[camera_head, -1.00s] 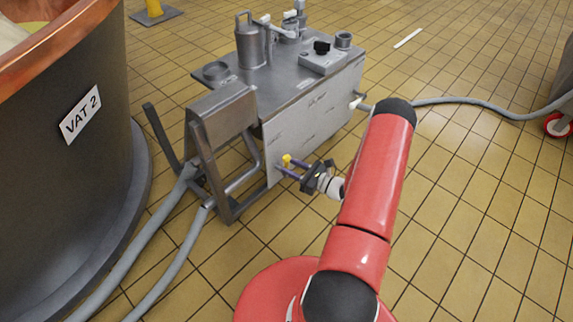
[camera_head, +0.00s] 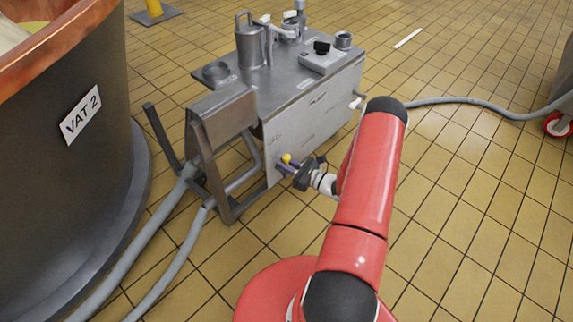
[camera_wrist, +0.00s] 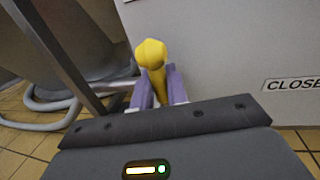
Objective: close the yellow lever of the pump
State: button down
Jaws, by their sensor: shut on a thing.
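The pump (camera_head: 310,115) is a grey metal cart with a flat side panel facing my arm. Its yellow lever (camera_head: 287,158) shows as a small yellow knob low on that panel, near the left end. In the wrist view the yellow lever (camera_wrist: 151,62) stands between my two purple fingers, its rounded top rising above them. My gripper (camera_head: 286,167) is shut on the lever, and it also shows in the wrist view (camera_wrist: 158,88). The lever's lower part is hidden by the fingers and gripper body. A partly cut-off "CLOSE" label (camera_wrist: 292,84) is on the panel to the right.
A dark vat marked VAT 2 (camera_head: 82,115) with a copper rim stands at the left. Grey hoses (camera_head: 165,255) run from the cart's frame across the floor. Another hose (camera_head: 480,103) runs off to the right.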

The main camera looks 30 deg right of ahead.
jog(key=shift+d, duration=0.1)
jog(key=m, duration=0.1)
jog(key=d+m+b, duration=0.1)
jog(key=m, duration=0.1)
jog(key=m+b, duration=0.1)
jog(key=shift+w+d+f+t, duration=0.25)
jog(key=shift+w+d+t, duration=0.1)
jog(key=shift+d+t, duration=0.05)
jog(key=m, duration=0.1)
jog(key=d+m+b, duration=0.1)
jog(key=m, duration=0.1)
jog(key=f+m+t, duration=0.1)
jog(key=m, duration=0.1)
jog(key=shift+w+d+b, duration=0.25)
jog(key=shift+b, duration=0.15)
jog(key=shift+w+d+f+m+t+h+b, duration=0.1)
jog(key=shift+d+f+m+t+h+b, duration=0.35)
jog(key=shift+m, duration=1.4)
jog(key=shift+w+d+f+m+t+h+b, duration=0.25)
jog(key=shift+f+m, duration=0.5)
jog(key=shift+m, duration=1.15)
jog(key=shift+s+d+f+m+t+h+b, duration=0.15)
jog(key=shift+f+m+h, duration=0.35)
jog(key=shift+m, duration=1.35)
jog(key=shift+w+a+f, duration=0.1)
jog(key=shift+f, duration=0.05)
jog(key=c, duration=1.5)
grip_release()
jog(key=shift+o, duration=0.2)
jog(key=v, duration=0.8)
